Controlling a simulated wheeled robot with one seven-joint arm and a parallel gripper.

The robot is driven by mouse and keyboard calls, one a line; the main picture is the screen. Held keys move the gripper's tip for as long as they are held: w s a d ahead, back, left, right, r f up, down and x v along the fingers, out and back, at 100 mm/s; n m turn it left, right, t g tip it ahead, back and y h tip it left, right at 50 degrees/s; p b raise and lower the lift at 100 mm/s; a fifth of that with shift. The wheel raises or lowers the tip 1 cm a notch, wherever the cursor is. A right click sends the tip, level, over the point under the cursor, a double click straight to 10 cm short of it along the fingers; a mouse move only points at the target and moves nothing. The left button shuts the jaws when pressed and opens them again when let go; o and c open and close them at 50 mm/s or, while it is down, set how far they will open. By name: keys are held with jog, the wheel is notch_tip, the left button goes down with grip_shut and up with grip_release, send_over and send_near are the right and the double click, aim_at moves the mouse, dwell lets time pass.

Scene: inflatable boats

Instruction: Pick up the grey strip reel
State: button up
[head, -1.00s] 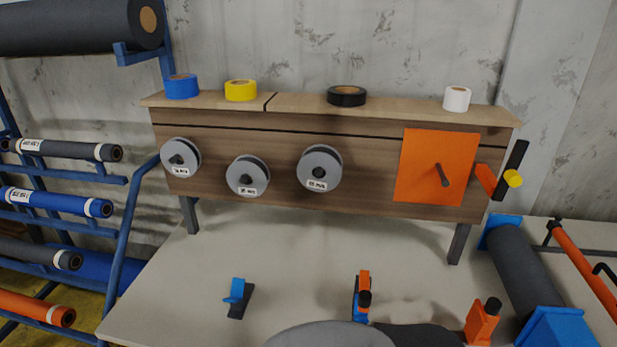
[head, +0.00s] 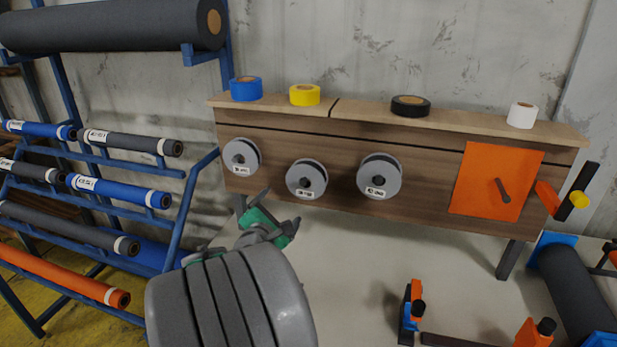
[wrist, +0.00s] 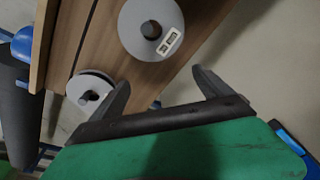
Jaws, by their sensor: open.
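Three reels with grey flanges hang on the front of a wooden board: a left reel (head: 241,157), a lower middle reel (head: 306,179) and a right reel (head: 380,177). Each has a small white label, too small to read, and I cannot tell which one is the grey strip reel. My green gripper (head: 252,202) is open and empty, below the left reel in the head view. In the wrist view, one reel (wrist: 150,27) is beyond the open fingers (wrist: 161,82) near the top, and another (wrist: 90,92) is left of them. Neither is between the fingers.
Blue (head: 246,88), yellow (head: 305,95), black (head: 410,105) and white (head: 522,114) tape rolls stand on the board's top shelf. An orange panel (head: 492,180) is at the right. A blue rack (head: 190,205) of fabric rolls stands left. The pale table below is partly clear.

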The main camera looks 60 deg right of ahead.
aim_at(310, 168)
jog(key=shift+o, duration=0.9)
jog(key=s+d+r+n+h, duration=0.1)
jog(key=s+d+r+n, duration=0.1)
jog(key=s+d+n, duration=0.1)
jog(key=shift+s+r+g+h, duration=0.25)
jog(key=shift+r+g+h, duration=0.05)
jog(key=shift+h, duration=0.1)
jog(key=d, duration=0.2)
jog(key=d+p, duration=0.1)
jog(key=d, duration=0.2)
jog(key=w+d+p, duration=0.1)
jog(key=d, duration=0.1)
jog(key=shift+d+r, duration=0.4)
jog(key=shift+a, duration=0.1)
